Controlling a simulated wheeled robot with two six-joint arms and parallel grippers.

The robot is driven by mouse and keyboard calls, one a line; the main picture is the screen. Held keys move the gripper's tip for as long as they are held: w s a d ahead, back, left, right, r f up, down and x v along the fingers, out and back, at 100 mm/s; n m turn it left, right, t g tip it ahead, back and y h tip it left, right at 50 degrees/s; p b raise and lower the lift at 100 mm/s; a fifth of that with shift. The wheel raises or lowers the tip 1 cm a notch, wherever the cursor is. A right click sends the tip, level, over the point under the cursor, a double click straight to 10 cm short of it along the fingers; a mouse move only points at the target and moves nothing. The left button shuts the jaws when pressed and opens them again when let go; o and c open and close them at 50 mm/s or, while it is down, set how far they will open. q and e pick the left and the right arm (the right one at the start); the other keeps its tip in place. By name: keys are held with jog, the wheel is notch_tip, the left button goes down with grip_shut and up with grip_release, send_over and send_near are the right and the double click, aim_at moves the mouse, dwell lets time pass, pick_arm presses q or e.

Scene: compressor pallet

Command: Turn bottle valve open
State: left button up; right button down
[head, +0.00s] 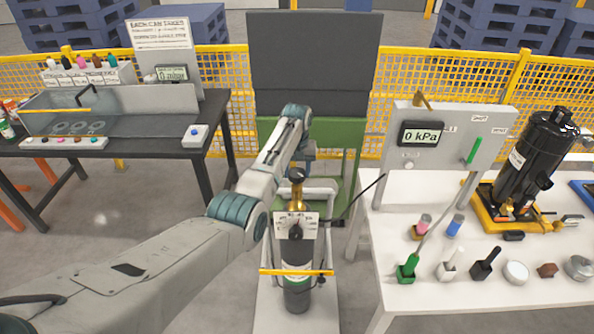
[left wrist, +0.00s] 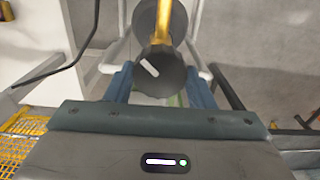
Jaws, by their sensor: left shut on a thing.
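The gas bottle (head: 295,296) stands upright, dark with a light label, on a white cart (head: 263,310) in the middle of the head view. A brass valve (head: 297,196) with a black round knob (head: 296,175) tops it. In the left wrist view the black knob (left wrist: 153,72), with a white mark, sits between two blue fingers, and the brass stem (left wrist: 163,25) shows beyond it. My left gripper (head: 304,166) reaches over the bottle from behind and is shut on the knob. My right gripper is not in view.
The right white table (head: 395,283) holds a gauge panel reading 0 kPa (head: 422,134), a black compressor (head: 530,155) and several small parts. A black hose (head: 362,194) runs between cart and panel. A dark bench (head: 196,153) stands left; yellow mesh fencing (head: 402,75) closes the back.

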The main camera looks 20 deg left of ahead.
pick_arm(q)
jog(key=n, duration=1.1)
jog(key=shift+r+n, duration=0.1)
jog(key=shift+n, duration=1.7)
jog(key=o, duration=1)
